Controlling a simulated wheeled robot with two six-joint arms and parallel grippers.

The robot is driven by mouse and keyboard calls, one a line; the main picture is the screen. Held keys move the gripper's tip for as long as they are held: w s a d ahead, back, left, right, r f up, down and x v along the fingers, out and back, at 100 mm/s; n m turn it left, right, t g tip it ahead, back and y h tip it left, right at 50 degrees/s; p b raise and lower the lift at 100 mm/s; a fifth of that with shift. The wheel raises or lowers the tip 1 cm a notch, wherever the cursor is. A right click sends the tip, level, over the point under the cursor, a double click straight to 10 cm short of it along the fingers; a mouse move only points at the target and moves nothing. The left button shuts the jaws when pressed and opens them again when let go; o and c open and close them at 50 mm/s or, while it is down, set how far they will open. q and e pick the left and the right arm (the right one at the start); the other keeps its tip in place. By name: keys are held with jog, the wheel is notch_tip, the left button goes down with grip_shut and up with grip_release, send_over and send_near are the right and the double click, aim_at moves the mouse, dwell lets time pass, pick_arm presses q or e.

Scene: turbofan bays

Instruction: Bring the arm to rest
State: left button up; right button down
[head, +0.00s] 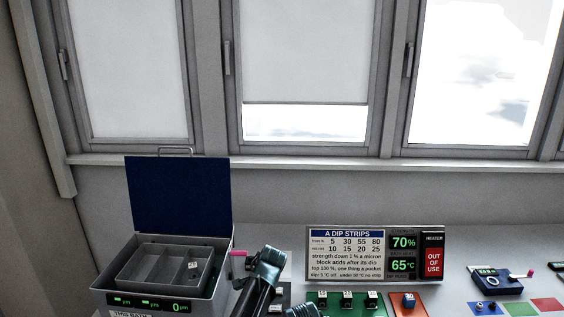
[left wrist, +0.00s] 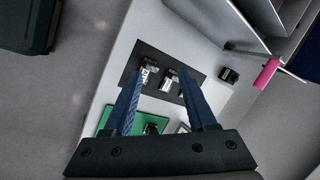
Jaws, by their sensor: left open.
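My left gripper (left wrist: 161,74) is open in the left wrist view, its two blue fingers spread. Between and just beyond the fingertips, small metal blocks (left wrist: 168,82) stand on a dark plate (left wrist: 196,76). I see nothing held between the fingers. In the head view a dark arm section of mine (head: 262,275) rises at the bottom centre, and the gripper itself cannot be made out there. My right gripper is not in view.
An open grey box (head: 222,285) with a raised blue lid (head: 178,195) stands left of my arm, its pink handle (head: 239,253) close to it. A sign panel (head: 346,255), green block stand (head: 345,300) and orange pad (head: 420,297) lie to the right. A blue device (head: 494,285) stands farther right.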

pick_arm(q)
jog(key=s+d+f+n+g+h+b, duration=0.1)
jog(key=s+f+n+b, duration=0.2)
jog(key=s, duration=0.9)
jog(key=s+d+f+n+g+b, duration=0.1)
jog(key=s+f+n+g+b, duration=0.1)
jog(key=s+f+n+b, duration=0.2)
jog(key=s+f, duration=0.3)
jog(key=s, duration=0.5)
jog(key=shift+s+d+f+n+h, duration=0.2)
jog(key=shift+s+d+n+h, duration=0.1)
jog(key=shift+s+d+h, duration=0.1)
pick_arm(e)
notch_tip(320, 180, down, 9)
